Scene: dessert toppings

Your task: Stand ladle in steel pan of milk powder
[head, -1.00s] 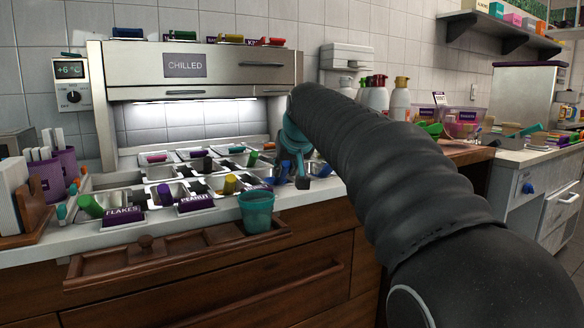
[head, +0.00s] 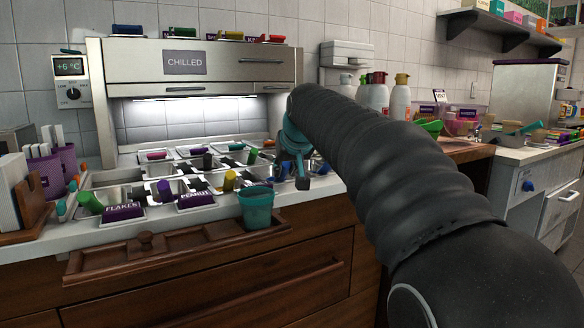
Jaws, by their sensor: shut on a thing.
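My arm reaches in from the right, and my gripper (head: 296,172) is at the right end of the chilled counter, beside the rows of pans. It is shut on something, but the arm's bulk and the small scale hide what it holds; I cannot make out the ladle. Steel pans (head: 130,194) sit in the counter, several with coloured handles standing in them. Front labels read FLAKES (head: 122,211) and PEANUT (head: 195,199). I cannot tell which pan holds the milk powder.
A teal cup (head: 257,208) stands on the wooden rail (head: 165,252) at the counter front. The chilled cabinet (head: 200,70) overhangs the rear pans. Bottles (head: 378,95) stand behind my arm.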

